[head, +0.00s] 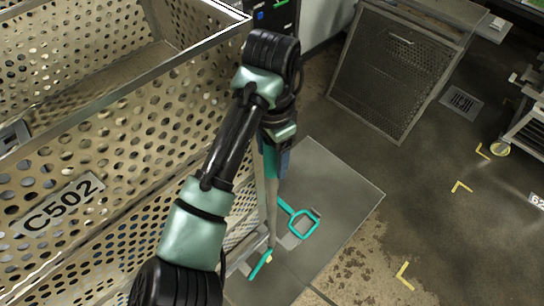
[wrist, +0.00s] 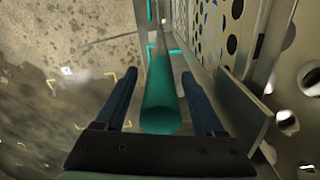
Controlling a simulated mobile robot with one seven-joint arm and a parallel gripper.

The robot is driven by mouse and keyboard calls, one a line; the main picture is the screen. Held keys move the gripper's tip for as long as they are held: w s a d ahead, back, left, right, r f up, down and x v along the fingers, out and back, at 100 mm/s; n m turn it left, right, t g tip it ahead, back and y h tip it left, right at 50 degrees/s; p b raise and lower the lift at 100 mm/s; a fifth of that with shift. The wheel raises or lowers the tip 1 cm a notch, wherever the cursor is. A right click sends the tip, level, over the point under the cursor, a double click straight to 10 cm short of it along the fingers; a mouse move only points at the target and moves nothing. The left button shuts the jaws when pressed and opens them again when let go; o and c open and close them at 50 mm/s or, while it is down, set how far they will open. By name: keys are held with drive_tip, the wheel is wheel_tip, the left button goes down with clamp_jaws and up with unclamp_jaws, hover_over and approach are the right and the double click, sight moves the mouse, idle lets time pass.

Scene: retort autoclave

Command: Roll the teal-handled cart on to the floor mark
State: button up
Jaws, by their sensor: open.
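The cart (head: 110,137) is a tall perforated metal basket with a C502 plate, filling the left of the head view. Its upright teal handle (wrist: 162,100) runs between the fingers of my gripper (wrist: 160,74) in the wrist view. My gripper is open, with a finger on each side of the handle; contact cannot be told. In the head view my gripper (head: 283,168) is beside the cart's right corner, and my arm hides part of the cart. Yellow corner brackets of a floor mark (head: 461,187) lie on the floor at right, apart from the cart.
A teal looped frame (head: 303,222) sits low by the cart on a grey floor plate (head: 345,200). A perforated metal cabinet (head: 392,75) stands at the back. A floor drain (head: 461,102) and another wheeled cart (head: 528,122) are at right. Floor between plate and brackets looks clear.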

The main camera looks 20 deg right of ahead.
drive_tip(key=shift+f, duration=0.25)
clamp_jaws()
idle(1.4)
